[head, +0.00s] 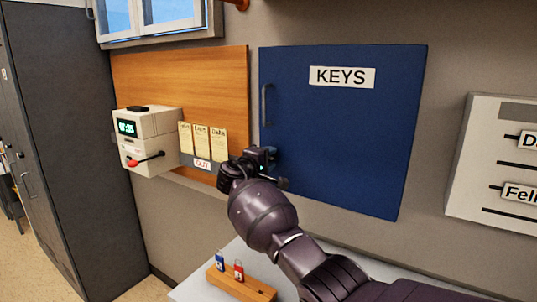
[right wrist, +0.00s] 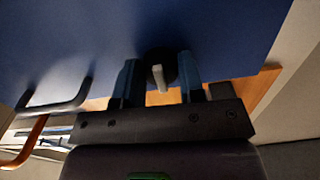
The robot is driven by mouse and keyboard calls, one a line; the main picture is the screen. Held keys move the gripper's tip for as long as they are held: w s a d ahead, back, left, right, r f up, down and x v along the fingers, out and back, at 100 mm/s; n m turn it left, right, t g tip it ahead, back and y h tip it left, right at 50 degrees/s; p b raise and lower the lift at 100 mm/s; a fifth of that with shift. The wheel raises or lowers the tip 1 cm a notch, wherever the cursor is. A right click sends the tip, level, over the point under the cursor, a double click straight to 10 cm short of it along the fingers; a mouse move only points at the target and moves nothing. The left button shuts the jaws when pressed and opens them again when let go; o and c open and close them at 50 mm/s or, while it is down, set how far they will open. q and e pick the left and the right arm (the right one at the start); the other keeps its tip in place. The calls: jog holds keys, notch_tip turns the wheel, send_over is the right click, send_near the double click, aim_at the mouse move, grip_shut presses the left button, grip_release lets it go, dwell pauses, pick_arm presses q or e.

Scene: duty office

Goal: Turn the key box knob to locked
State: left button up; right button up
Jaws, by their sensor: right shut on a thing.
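The blue key box (head: 345,130) hangs on the wall, its door closed and labelled KEYS, with a bar handle (head: 264,105) at the door's left edge. My right gripper (head: 270,157) is at the door's lower left, below the handle. In the right wrist view its two fingers stand either side of the key box knob (right wrist: 159,74), a dark round base with a paler grip bar, and are shut on it. In the head view the gripper mostly hides the knob, and I cannot read which setting it points to. My left gripper is not in view.
A time clock (head: 150,150) and several tan cards (head: 201,140) are on the wooden board left of the box. Below, a wooden block (head: 240,286) with a blue and a red tag stands on a pale surface. A white board (head: 497,165) hangs at right.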

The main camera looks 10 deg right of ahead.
jog(key=shift+n, duration=0.4)
jog(key=o, duration=0.9)
jog(key=v, duration=1)
jog(key=shift+s+a, duration=0.25)
